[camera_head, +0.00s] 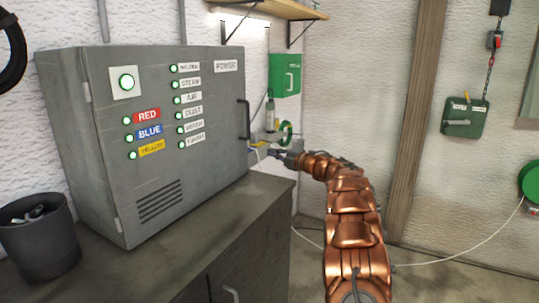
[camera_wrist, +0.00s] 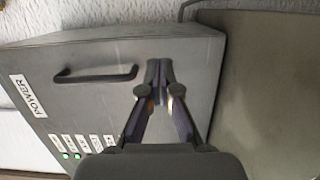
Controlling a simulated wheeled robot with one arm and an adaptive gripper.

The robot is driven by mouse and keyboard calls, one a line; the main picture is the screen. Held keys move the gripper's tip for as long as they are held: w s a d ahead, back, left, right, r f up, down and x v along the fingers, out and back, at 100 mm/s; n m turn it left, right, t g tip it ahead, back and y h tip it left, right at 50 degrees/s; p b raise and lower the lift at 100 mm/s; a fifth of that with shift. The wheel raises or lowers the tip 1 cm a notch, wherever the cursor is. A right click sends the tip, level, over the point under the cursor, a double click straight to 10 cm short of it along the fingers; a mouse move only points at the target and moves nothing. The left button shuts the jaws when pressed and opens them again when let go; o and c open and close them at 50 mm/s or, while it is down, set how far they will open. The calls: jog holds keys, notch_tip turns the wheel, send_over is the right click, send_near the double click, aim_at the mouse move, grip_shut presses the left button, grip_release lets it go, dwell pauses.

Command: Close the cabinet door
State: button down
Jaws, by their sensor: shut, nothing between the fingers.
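The grey metal cabinet (camera_head: 80,150) stands on a dark bench. Its door (camera_head: 205,160) carries lit green buttons, labels and a vent. The hinges are on its left edge and a dark bar handle (camera_head: 243,118) is near its right edge. The door looks flush or nearly so; I cannot tell if a small gap is left. My gripper (camera_head: 274,152) is at the door's lower right, below the handle. In the wrist view my gripper (camera_wrist: 160,66) has its fingertips together, empty, over the door face beside the handle (camera_wrist: 95,75). Whether they touch the door is unclear.
The bench (camera_head: 200,235) has a dark cup (camera_head: 40,245) with items in it at the left. A green wall box (camera_head: 285,75) and a wooden shelf (camera_head: 275,8) are behind the cabinet. A wooden post (camera_head: 414,120) stands right of my arm. Floor shows at the right.

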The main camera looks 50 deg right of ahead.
jog(key=s+d+b, duration=0.1)
jog(key=s+d, duration=0.1)
jog(key=s, duration=0.6)
jog(key=shift+s+b, duration=0.25)
jog(key=shift+b, duration=0.05)
jog(key=shift+d, duration=0.1)
